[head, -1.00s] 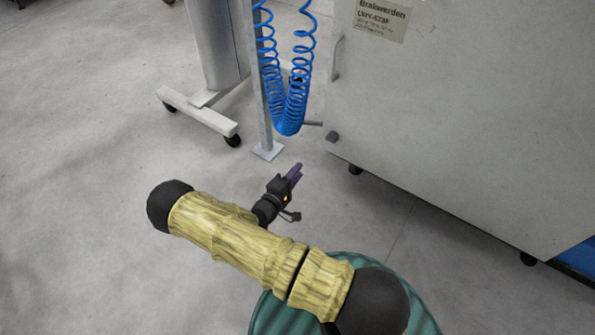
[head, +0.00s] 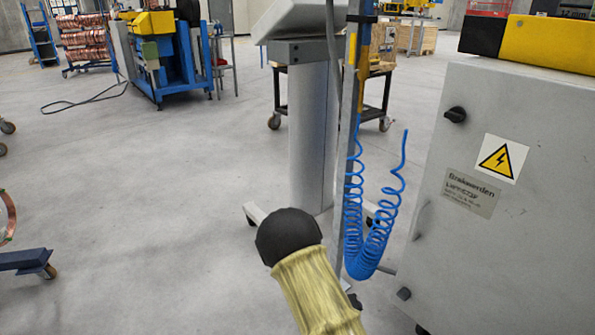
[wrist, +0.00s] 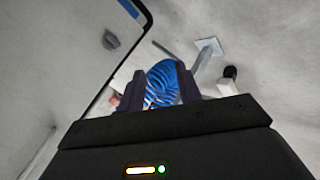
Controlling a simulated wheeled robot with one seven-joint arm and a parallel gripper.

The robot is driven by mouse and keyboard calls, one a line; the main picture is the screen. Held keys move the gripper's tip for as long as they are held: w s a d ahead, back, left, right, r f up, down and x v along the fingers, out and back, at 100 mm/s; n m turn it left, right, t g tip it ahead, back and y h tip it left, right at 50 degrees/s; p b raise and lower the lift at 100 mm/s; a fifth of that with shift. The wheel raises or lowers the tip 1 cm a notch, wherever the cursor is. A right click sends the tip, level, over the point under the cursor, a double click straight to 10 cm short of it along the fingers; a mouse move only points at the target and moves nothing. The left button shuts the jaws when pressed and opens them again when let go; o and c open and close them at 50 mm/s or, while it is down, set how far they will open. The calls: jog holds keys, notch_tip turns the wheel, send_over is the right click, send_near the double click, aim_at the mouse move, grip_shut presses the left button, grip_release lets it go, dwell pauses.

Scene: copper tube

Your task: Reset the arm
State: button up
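My gripper (wrist: 160,82) shows in the wrist view with its two dark purple fingers apart. Nothing is held between them. The blue coiled hose (wrist: 163,84) shows behind the gap, and I cannot tell how far off it is. In the head view only part of my arm shows at the bottom centre, a yellow, wood-like link with a black rounded end. The gripper is outside that view.
The blue coiled hose also hangs by a post in the head view (head: 368,235). A grey cabinet (head: 500,240) with a warning sign stands on the right. A pedestal (head: 312,130) stands behind my arm. Open floor (head: 150,200) lies to the left.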

jog(key=s+a+r+m+g+y+p, duration=0.1)
jog(key=s+r+y+p, duration=0.2)
jog(key=r, duration=0.6)
jog(key=s+a+r+m+g+y+p, duration=0.1)
jog(key=s+a+r+y, duration=0.2)
jog(key=r, duration=0.5)
jog(key=s+d+r+g+p, duration=0.2)
jog(key=s+d+r+p, duration=0.15)
jog(key=s+r, duration=0.95)
jog(key=w+p+v, duration=0.2)
jog(key=p+v, duration=0.9)
jog(key=p, duration=0.1)
jog(key=w+d+r+p+v, duration=0.1)
jog(key=w+p+v, duration=0.2)
jog(key=p+v, duration=0.9)
jog(key=w+r+p+v, duration=0.1)
jog(key=w+p+v, duration=0.1)
jog(key=p+v, duration=0.9)
jog(key=shift+w+d+r+m+y+p, duration=0.15)
jog(key=shift+d+r+m+y+p, duration=0.15)
jog(key=shift+d+p, duration=0.55)
jog(key=shift+a, duration=0.1)
